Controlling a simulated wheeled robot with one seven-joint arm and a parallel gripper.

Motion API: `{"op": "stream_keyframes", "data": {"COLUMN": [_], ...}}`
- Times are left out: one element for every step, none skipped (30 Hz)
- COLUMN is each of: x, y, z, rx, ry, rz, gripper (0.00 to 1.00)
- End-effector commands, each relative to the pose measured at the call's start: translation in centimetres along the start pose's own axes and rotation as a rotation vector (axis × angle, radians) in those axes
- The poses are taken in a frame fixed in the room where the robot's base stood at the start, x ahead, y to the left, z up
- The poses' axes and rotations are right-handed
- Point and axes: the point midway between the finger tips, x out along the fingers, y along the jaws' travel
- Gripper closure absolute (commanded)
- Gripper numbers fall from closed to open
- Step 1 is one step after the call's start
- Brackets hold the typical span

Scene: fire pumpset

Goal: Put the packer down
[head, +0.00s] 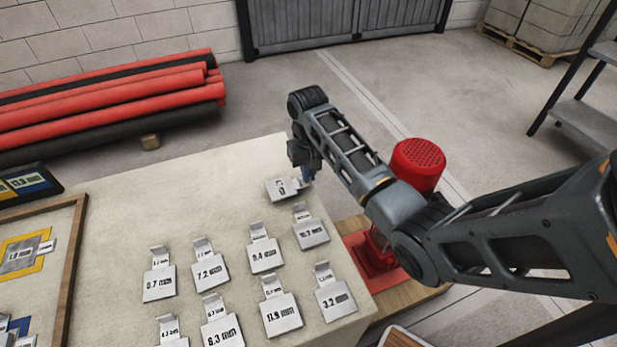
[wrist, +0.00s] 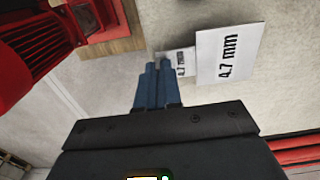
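The 4.7 mm packer (head: 283,188) is a thin silver-grey plate with a small bent tab. It is at the far right end of the pale table (head: 200,190), level and on or just above the top; I cannot tell which. In the wrist view, the packer (wrist: 230,52) shows its large label, and its smaller tab label is beside my fingertips. My gripper (wrist: 160,66) has two blue fingers close together at the tab, apparently shut on it. In the head view, my gripper (head: 307,172) points down at the packer's right end.
Several other labelled packers, such as the 10.2 mm (head: 311,234) and 9.4 mm (head: 264,256) ones, lie in rows nearer. A wooden-framed board (head: 75,255) is at the left. A red pump part (head: 418,165) stands right of the table, close to my arm.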

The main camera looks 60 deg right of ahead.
Motion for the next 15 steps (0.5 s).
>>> {"op": "stream_keyframes", "data": {"x": [0.8,1.1,1.6,1.8,2.0,2.1,2.2,2.2,2.2,2.2,2.2,2.2,2.2,2.2,2.3], "y": [0.0,0.0,0.1,0.1,0.1,0.1,0.1,0.0,0.0,0.0,0.0,0.0,0.0,0.0,0.0], "z": [0.1,0.1,0.1,0.1,0.0,0.0,0.1,0.1,0.1,0.1,0.1,0.1,0.1,0.1,0.1], "rx": [0.0,0.0,0.001,0.001,0.001,0.001,0.001,0.001,0.0,0.0,0.0,0.0,0.0,0.0,0.0], "ry": [-0.004,-0.002,-0.003,-0.002,-0.001,0.0,0.0,0.0,0.0,0.0,0.0,0.0,0.0,0.0,-0.001], "rz": [0.001,0.001,0.001,0.001,0.001,0.001,0.001,0.001,0.0,0.0,0.0,0.0,0.0,0.0,0.0], "gripper": [1.0,1.0,1.0,1.0,1.0,1.0,1.0,1.0,1.0,1.0,1.0,1.0,1.0,1.0,1.0]}}
